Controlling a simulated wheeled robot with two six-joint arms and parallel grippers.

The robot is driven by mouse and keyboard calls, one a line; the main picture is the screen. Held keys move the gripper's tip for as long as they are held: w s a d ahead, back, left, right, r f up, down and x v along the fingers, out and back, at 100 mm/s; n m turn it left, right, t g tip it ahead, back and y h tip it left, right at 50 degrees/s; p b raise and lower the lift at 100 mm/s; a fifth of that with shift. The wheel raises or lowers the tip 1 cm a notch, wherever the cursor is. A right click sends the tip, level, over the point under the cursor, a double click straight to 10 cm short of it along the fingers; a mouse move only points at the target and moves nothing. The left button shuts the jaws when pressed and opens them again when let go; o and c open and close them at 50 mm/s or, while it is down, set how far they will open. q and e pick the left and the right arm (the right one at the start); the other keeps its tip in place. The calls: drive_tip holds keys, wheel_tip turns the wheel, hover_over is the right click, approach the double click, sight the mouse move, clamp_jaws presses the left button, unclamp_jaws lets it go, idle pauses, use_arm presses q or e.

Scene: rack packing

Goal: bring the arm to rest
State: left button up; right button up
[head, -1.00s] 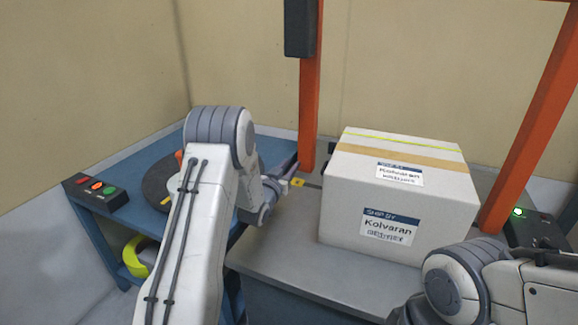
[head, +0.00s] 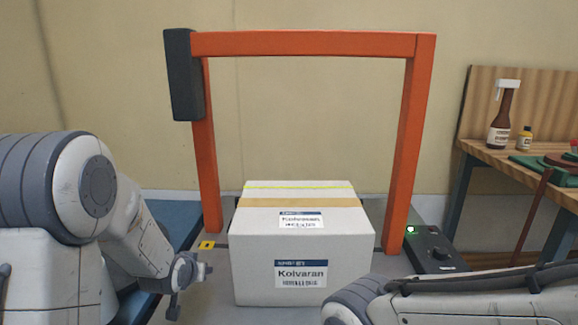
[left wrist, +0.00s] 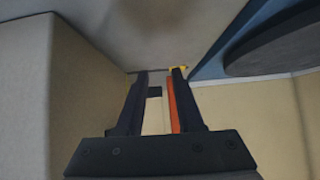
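My left gripper (head: 191,290) hangs just left of the white box (head: 300,250), apart from it, at the left side of the grey work surface (head: 195,310). In the left wrist view its two dark fingers (left wrist: 159,73) stand apart with nothing between them. The box is closed, with brown tape, a yellow-green strap across its top and "Kolvaran" labels. A pale box side fills the left of the wrist view (left wrist: 25,95). My right arm crosses the lower right of the head view; its gripper is out of sight.
An orange arch (head: 310,44) with a dark unit (head: 182,75) on its left post stands behind the box. A blue table (head: 172,222) is at left. A dark panel (head: 432,248) with a green light sits at right. A wooden bench (head: 550,180) holds bottles.

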use_arm(q)
drive_tip(key=s+d+f+g, duration=0.1)
drive_tip(key=s+d+g, duration=0.25)
drive_tip(key=s, duration=0.75)
drive_tip(key=s+d+g, duration=0.2)
drive_tip(key=s+g, duration=0.2)
drive_tip(key=s, duration=0.7)
drive_tip(key=s+d+r+m+g+h, duration=0.1)
drive_tip(key=s+d+r+m, duration=0.25)
drive_tip(key=s+d, duration=0.3)
drive_tip(key=s+d+r+m+g+h, duration=0.1)
drive_tip(key=s+d+r+m, duration=0.1)
drive_tip(key=s+d+m, duration=0.35)
wheel_tip(320, 180, up, 28)
drive_tip(key=n+p, duration=0.1)
drive_tip(key=p, duration=2.7)
drive_tip(key=shift+s+d+r+n+p, duration=0.15)
drive_tip(key=shift+s+d+n+p, duration=0.2)
drive_tip(key=shift+d, duration=0.1)
